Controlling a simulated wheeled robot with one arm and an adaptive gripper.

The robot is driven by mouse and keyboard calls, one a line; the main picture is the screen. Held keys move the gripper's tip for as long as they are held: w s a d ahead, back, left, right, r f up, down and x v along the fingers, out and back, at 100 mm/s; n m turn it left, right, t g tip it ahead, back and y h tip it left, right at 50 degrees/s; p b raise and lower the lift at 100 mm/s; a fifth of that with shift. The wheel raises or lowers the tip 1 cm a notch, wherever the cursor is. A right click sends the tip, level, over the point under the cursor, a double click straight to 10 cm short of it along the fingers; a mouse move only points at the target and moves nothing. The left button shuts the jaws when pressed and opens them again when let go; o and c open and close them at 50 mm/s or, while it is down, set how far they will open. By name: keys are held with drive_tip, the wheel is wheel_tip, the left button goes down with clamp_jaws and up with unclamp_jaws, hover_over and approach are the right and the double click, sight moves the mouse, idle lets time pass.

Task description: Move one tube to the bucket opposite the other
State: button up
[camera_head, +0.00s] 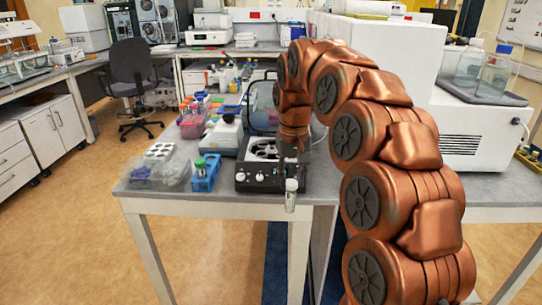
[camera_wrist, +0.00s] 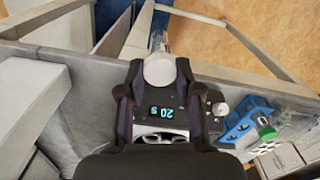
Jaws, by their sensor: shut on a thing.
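A tube (camera_head: 291,195) with a white cap hangs upright below my gripper (camera_head: 293,160), in front of the centrifuge's right front edge. In the wrist view my gripper (camera_wrist: 158,80) is shut on the tube's white cap (camera_wrist: 159,70). The centrifuge (camera_head: 256,181) stands at the table's front edge with its lid (camera_head: 262,108) raised. Its rotor (camera_head: 264,149) partly shows, but I cannot tell which buckets hold a tube. In the wrist view its display (camera_wrist: 165,112) is lit, and my gripper hides most of the rotor.
A blue rack (camera_head: 206,177) with a green-capped tube (camera_head: 200,164) stands left of the centrifuge. A large white machine (camera_head: 470,135) is on the right. Air in front of the table is free.

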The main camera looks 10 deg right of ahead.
wheel_tip(320, 180, up, 12)
drive_tip(key=p, duration=0.5)
drive_tip(key=shift+p, duration=0.3)
